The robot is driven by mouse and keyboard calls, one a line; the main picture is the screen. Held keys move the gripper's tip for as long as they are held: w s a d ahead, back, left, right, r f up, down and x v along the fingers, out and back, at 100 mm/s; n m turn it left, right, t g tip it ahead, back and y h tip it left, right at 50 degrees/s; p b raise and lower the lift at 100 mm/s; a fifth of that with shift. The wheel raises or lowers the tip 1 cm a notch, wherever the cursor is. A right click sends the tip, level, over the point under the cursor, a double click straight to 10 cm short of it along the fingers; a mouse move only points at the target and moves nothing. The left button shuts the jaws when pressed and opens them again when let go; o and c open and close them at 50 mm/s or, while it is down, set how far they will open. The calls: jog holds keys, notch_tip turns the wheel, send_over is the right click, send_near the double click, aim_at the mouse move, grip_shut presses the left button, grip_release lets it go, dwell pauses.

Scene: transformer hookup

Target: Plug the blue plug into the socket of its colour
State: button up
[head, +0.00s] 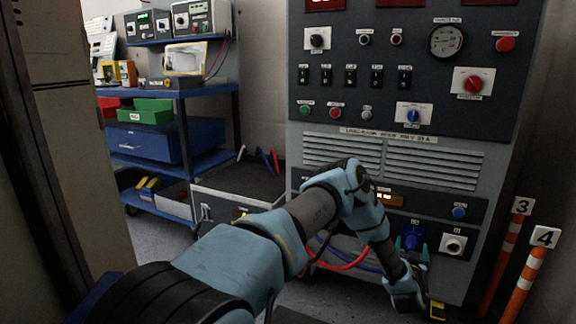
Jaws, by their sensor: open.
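A blue fitting (412,237) shows low on the cabinet front, just above my gripper. It is small and dark, so I cannot tell whether it is the bare blue socket or has the blue plug in it.
A pale round socket (453,245) sits right of the blue fitting, under a blue button (459,212). A red cable (345,262) loops behind my arm. Orange-white posts (524,281) marked 3 and 4 stand at right. A blue shelf cart (183,125) stands at left.

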jog(key=shift+s, duration=0.1)
jog(key=shift+p+v, duration=1.45)
jog(key=shift+v, duration=0.9)
jog(key=shift+a, duration=0.1)
jog(key=shift+s, duration=0.15)
jog(key=p+v, duration=0.1)
jog(key=v, duration=0.9)
jog(key=shift+s+a+p, duration=0.2)
jog(key=shift+s+p, duration=0.1)
jog(key=shift+p, duration=0.05)
